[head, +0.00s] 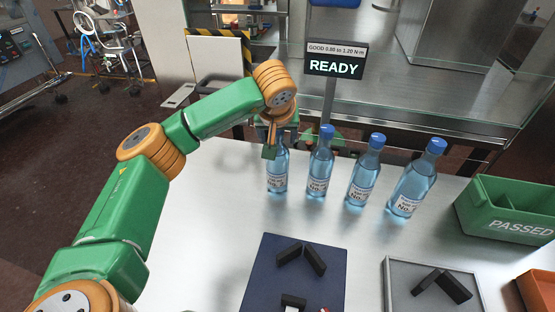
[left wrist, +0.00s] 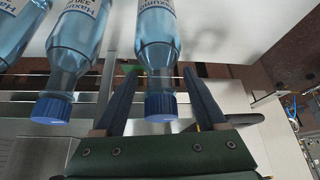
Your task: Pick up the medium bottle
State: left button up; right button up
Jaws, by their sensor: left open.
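Several clear blue bottles with blue caps and white labels stand upright in a row on the white table (head: 215,200): the leftmost bottle (head: 278,178), the second (head: 319,166), the third (head: 364,178) and the rightmost (head: 413,184), which looks largest. I cannot tell from the labels which is the medium one. My left gripper (head: 270,150) is at the top of the leftmost bottle and hides its cap. In the left wrist view my left gripper (left wrist: 162,100) is open, with its fingers either side of that bottle's neck and blue cap (left wrist: 160,107), apparently with gaps. My right gripper is out of view.
A green PASSED bin (head: 505,208) stands at the right. A dark blue mat (head: 265,262) and a grey tray (head: 400,290) with black pieces lie in front of the bottles. A READY sign (head: 336,62) stands behind. The table's left part is clear.

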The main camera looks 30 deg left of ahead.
pick_arm(q)
jog(key=shift+x, duration=0.95)
jog(key=shift+s+r, duration=0.1)
jog(key=shift+r, duration=0.1)
jog(key=c, duration=0.5)
grip_shut()
